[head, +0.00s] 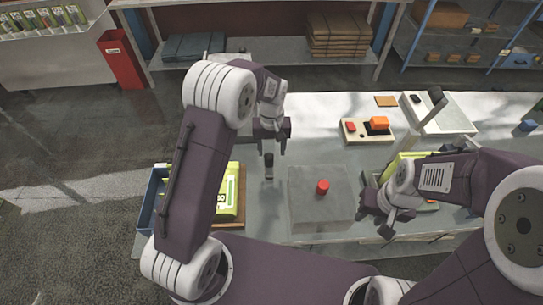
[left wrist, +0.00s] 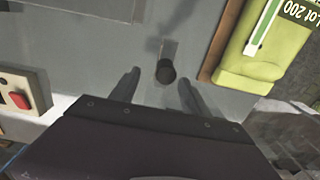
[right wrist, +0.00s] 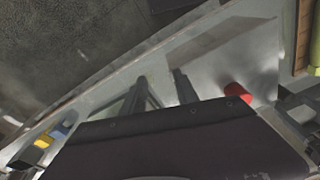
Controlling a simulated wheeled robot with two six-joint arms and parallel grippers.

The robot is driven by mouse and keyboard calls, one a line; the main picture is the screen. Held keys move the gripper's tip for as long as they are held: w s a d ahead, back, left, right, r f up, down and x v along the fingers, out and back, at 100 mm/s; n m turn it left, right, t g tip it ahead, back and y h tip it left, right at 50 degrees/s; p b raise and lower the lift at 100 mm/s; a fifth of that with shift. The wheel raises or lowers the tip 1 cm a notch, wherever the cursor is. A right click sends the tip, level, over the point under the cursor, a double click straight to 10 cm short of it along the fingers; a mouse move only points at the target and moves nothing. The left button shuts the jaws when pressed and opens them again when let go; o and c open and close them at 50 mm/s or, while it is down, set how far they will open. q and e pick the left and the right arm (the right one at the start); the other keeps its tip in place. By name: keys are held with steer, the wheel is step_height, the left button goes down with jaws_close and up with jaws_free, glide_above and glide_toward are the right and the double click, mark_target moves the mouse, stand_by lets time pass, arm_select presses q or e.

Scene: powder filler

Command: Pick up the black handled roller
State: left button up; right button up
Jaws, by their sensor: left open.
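The roller's black handle (head: 268,160) stands up from the grey worktop, left of the grey block. In the left wrist view the round black handle end (left wrist: 166,71) shows with a grey part behind it; its lower end is unclear. My left gripper (head: 271,135) is open. Its two fingers (left wrist: 158,90) lie on either side of the handle, with gaps on both sides. My right gripper (head: 375,213) is empty and its fingers (right wrist: 160,85) are apart, right of the grey block.
A green bag (head: 227,205) lies on a brown board at left, beside a blue tray (head: 150,205). A control box (head: 354,131) and a lever with black grip (head: 437,97) stand behind.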

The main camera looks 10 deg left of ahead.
mark_target(270, 154)
arm_select(q)
steer(key=shift+s+f, duration=0.45)
steer(key=shift+f, duration=0.15)
steer(key=shift+w+a+f+p, duration=0.15)
steer(key=shift+w+f+p, duration=0.05)
steer(key=shift+f, duration=0.4)
steer(key=shift+w+a+f+p, duration=0.1)
steer(key=shift+w+f+p, duration=0.05)
steer(key=shift+f, duration=0.4)
steer(key=shift+w+f, duration=0.2)
steer(key=shift+w, duration=0.05)
steer(key=shift+a+f+p, duration=0.1)
steer(key=shift+f+p, duration=0.2)
steer(key=shift+f, duration=0.05)
steer(key=f, duration=0.2)
steer(key=s+f+p, duration=0.1)
steer(key=shift+f, duration=0.35)
steer(key=shift+a+f, duration=0.1)
steer(key=shift+f, duration=0.1)
steer(key=shift+w+f, duration=0.1)
steer(key=shift+w, duration=0.1)
steer(key=shift+s, duration=0.1)
jaws_close()
